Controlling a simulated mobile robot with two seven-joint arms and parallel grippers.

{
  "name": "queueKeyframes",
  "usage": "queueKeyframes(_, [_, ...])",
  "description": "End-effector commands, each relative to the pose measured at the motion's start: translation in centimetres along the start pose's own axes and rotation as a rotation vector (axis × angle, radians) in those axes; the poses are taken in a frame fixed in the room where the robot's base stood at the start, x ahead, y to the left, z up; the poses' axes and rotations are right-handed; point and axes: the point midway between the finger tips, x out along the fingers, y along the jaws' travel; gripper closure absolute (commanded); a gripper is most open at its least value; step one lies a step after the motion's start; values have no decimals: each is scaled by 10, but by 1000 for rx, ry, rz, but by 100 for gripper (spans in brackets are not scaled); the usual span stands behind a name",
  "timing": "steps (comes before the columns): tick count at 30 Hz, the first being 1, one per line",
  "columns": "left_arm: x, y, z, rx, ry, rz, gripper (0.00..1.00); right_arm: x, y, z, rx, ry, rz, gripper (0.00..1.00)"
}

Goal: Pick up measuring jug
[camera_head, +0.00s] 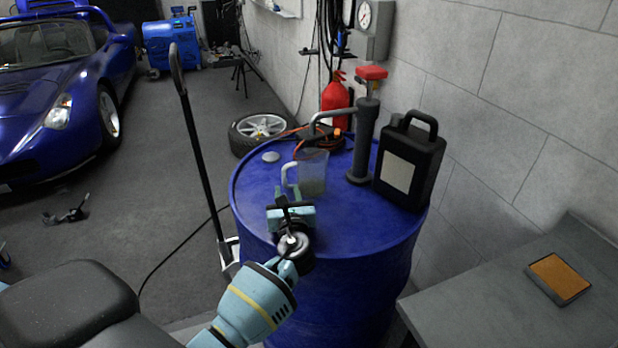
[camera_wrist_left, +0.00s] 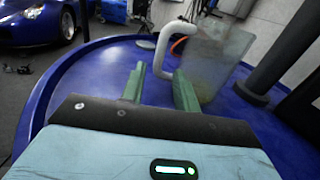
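The measuring jug (camera_head: 313,174) is translucent with a white handle and stands upright on top of the blue drum (camera_head: 330,219). It also shows in the left wrist view (camera_wrist_left: 215,62), with its white handle (camera_wrist_left: 146,45) toward the left. My left gripper (camera_head: 289,190) is just in front of the jug at handle height. In the left wrist view its two green fingers (camera_wrist_left: 158,88) are apart with a gap between them, and nothing is held. The handle appears just beyond the fingertips; whether they touch cannot be told. My right gripper is not in view.
A pump with a red top (camera_head: 363,140) and a black canister (camera_head: 409,160) stand on the drum right of the jug. A small pale disc (camera_head: 271,157) lies behind left. A grey table (camera_head: 530,290) is at right.

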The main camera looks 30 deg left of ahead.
Motion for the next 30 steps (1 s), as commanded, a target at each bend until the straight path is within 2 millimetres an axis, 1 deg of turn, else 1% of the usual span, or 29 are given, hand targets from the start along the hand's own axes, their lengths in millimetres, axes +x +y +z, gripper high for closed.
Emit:
queueKeyframes(2, [2,0,1,0,0,0,69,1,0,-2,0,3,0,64])
queueKeyframes(4, [9,1,2,0,-1,2,69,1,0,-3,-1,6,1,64])
queueKeyframes(9, [34,4,3,1,-1,2,69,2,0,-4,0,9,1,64])
queueKeyframes(12, [45,4,1,1,0,1,69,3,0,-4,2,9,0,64])
queueKeyframes(16, [51,3,2,1,1,1,69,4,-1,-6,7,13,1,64])
queueKeyframes(22, [52,3,2,0,0,1,69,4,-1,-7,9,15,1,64])
queueKeyframes(23, [52,3,3,0,0,1,72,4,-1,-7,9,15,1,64])
queueKeyframes(29, [52,3,2,0,0,1,98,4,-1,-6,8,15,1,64])
queueKeyframes(30, [52,3,2,0,0,1,100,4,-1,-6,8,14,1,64])
